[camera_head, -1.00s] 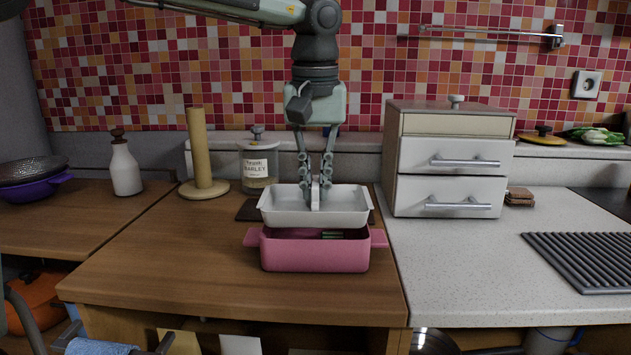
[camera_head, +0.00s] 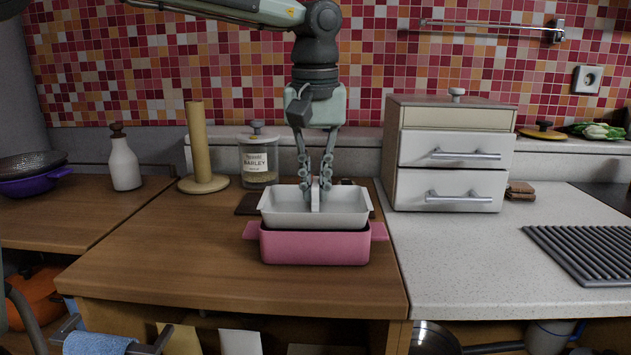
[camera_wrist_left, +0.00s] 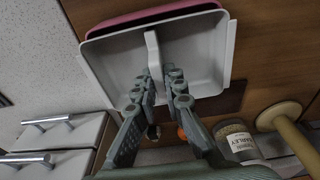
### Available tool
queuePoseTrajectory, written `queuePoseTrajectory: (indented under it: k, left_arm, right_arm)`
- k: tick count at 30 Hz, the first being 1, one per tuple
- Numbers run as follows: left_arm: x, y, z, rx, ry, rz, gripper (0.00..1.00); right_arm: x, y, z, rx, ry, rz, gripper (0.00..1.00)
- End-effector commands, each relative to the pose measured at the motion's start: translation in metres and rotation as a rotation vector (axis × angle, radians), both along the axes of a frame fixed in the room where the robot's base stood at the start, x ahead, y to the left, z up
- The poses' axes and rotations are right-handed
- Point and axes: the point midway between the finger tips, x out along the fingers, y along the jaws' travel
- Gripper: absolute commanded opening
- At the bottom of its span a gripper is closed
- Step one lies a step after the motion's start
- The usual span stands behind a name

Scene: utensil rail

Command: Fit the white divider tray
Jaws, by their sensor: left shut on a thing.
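The white divider tray (camera_head: 345,207) sits at the top of the pink box (camera_head: 316,248), its rim above the box's rim and its lower part at the box's opening. I cannot tell whether it is fully seated. My left gripper (camera_head: 315,188) comes down from above and is shut on the tray's upright middle divider. In the left wrist view the tray (camera_wrist_left: 203,62) lies over the pink box (camera_wrist_left: 150,17), and the gripper fingers (camera_wrist_left: 162,80) close around the divider's end. The inside of the pink box is hidden by the tray. My right gripper is not in view.
A dark board (camera_head: 248,204) lies behind the box. A wooden paper-towel stand (camera_head: 197,150) and a barley jar (camera_head: 259,160) stand behind left. A drawer cabinet (camera_head: 450,155) is at right on the pale counter. The wooden top left of the box is clear.

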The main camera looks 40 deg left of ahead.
Motion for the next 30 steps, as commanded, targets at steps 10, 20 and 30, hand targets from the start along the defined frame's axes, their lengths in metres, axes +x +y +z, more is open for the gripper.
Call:
queuePoseTrajectory:
  k: [10,20,30]
  left_arm:
    - [0.000,0.000,-0.008,0.000,0.000,0.000,0.00]
    - [0.000,0.000,-0.015,0.000,0.001,0.000,0.00]
    - [0.000,0.000,-0.021,-0.001,0.001,0.000,0.00]
  right_arm:
    - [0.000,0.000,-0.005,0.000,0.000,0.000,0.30]
    - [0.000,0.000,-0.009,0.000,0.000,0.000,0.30]
    - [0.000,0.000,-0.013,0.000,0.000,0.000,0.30]
